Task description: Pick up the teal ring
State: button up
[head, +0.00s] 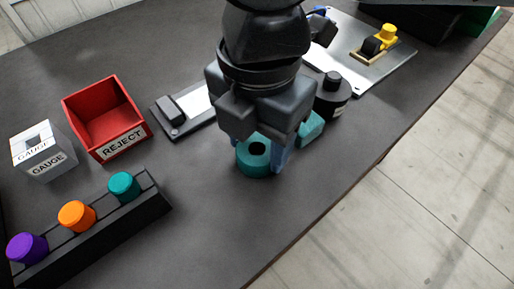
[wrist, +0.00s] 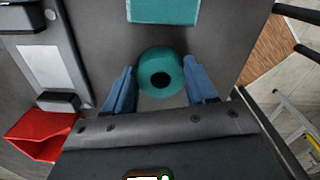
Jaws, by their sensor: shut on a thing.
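The teal ring (head: 253,166) is a thick round piece with a dark centre hole, in the middle of the table area in the head view. It also shows in the wrist view (wrist: 160,59), between two blue fingers. My gripper (head: 259,152) points down and is shut on the teal ring, one finger on each side, as the wrist view (wrist: 161,76) shows. I cannot tell whether the ring touches the table. A teal block (head: 312,128) lies just beyond the ring and also shows in the wrist view (wrist: 163,10).
A black rack (head: 92,236) holds purple, orange and teal cylinders at lower left. A red REJECT bin (head: 104,113) and a GAUGE block (head: 43,151) stand at left. The front table is clear.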

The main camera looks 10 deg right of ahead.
aim_at(265, 147)
jog(key=shift+r, duration=0.1)
jog(key=shift+r, duration=0.45)
jog(key=r, duration=0.3)
jog(key=shift+d+r, duration=0.3)
jog(key=shift+d, duration=0.1)
jog(key=s+d+r+p, duration=0.1)
jog(key=s+d+r, duration=0.1)
jog(key=d+r, duration=0.4)
jog(key=d, duration=0.4)
jog(key=shift+s+d+r, duration=0.2)
jog(key=shift+d, duration=0.1)
